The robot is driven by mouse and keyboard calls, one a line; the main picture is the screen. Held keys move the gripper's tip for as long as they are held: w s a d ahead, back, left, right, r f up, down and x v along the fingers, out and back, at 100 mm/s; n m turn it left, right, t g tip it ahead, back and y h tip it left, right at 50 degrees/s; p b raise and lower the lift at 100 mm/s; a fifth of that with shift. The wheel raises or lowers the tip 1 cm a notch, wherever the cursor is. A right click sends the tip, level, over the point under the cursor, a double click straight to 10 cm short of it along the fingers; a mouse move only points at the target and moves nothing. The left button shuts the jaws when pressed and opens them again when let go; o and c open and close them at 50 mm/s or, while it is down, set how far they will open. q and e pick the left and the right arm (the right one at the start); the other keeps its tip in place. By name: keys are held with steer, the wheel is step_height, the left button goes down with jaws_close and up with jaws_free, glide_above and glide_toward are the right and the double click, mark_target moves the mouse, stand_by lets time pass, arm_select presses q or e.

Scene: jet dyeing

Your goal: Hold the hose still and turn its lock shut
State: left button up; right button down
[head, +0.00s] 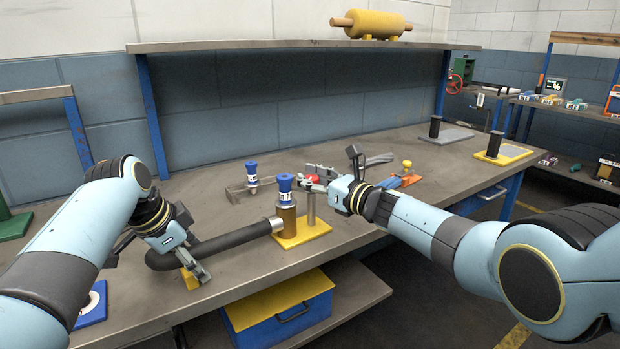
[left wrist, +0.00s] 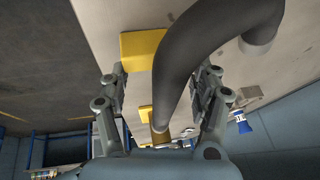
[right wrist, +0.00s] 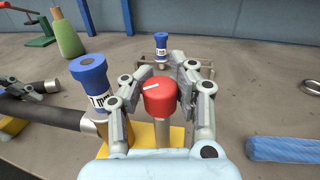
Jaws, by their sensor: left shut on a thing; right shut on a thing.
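The dark grey hose (head: 230,240) lies along the bench and curves at its left end. Its metal end (head: 277,225) meets a brass post with a blue, labelled cap (head: 285,183) on a yellow base (head: 314,228). My left gripper (head: 190,262) is shut on the hose near its bend; in the left wrist view the hose (left wrist: 185,70) passes between the fingers. The red lock knob (right wrist: 160,97) stands on a metal post beside the brass post, with a white mark on top. My right gripper (right wrist: 158,100) is shut on the knob, one finger each side.
A yellow support block (head: 189,279) sits under the hose near my left gripper. An orange tool with a yellow knob (head: 407,166) lies right of my right gripper.

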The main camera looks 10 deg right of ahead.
steer(key=shift+d, duration=0.15)
steer(key=c, duration=0.9)
jaws_free()
steer(key=shift+c, duration=0.2)
steer(key=shift+s, duration=0.15)
steer(key=v, duration=1.1)
steer(key=shift+s+d, duration=0.25)
steer(key=shift+d, duration=0.1)
